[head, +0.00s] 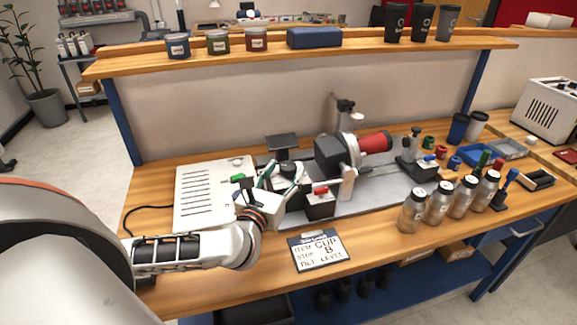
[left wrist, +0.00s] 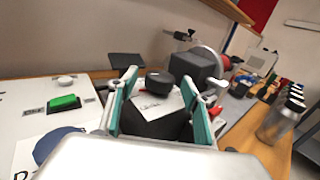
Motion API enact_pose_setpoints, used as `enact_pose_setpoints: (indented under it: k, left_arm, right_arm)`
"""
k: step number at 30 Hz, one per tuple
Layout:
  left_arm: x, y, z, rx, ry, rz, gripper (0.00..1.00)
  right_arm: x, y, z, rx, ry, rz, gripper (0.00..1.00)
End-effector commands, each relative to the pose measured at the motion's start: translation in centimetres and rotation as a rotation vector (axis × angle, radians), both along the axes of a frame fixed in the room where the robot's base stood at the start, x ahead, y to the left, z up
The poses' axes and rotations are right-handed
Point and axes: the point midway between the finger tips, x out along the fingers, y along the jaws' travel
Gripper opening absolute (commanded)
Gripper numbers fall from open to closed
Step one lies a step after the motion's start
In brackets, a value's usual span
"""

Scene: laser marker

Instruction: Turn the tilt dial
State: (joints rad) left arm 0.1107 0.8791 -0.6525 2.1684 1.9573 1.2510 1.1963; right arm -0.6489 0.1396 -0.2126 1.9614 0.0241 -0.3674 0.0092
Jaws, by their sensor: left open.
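The tilt dial seems to be the round black knob (left wrist: 159,83) on a black block with a white label in the left wrist view; the label is too small to read surely. In the head view the knob (head: 289,168) is partly behind my left gripper. My left gripper (head: 274,176) is open, with teal pads. In the left wrist view its fingers (left wrist: 159,92) stand on either side of the block and knob. I cannot tell whether they touch. My right gripper is not in view.
A white panel (head: 190,200) with a green button (head: 238,178) is left of the dial. A red-switch box (head: 320,204) and a machine holding a red cup (head: 375,143) are right. A card (head: 319,250) reads cup, B, level. Several bottles (head: 411,212) stand along the front right.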

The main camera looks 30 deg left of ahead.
Motion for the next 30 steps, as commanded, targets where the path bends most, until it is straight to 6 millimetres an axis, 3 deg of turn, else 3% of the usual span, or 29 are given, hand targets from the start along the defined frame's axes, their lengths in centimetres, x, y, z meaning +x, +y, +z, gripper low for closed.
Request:
enact_pose_setpoints:
  k: [6, 16, 17, 21, 30]
  left_arm:
    - [2.3, 0.5, 0.0, 0.0, -0.001, 0.0, 0.49]
    - [2.7, 0.5, 0.0, 0.0, 0.0, 0.0, 0.49]
    - [2.7, 0.5, 0.0, 0.0, 0.0, 0.0, 0.47]
    - [2.7, 0.5, 0.0, 0.001, 0.0, 0.0, 0.1]
    - [2.7, 0.5, 0.2, -0.002, -0.005, 0.032, 0.1]
  right_arm:
    - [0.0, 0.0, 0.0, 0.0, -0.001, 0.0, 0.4]
    - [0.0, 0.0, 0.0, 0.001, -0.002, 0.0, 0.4]
    - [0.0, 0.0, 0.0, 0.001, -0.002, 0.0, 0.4]
    - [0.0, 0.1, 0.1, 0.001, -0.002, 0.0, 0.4]
    - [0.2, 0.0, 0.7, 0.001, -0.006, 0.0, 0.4]
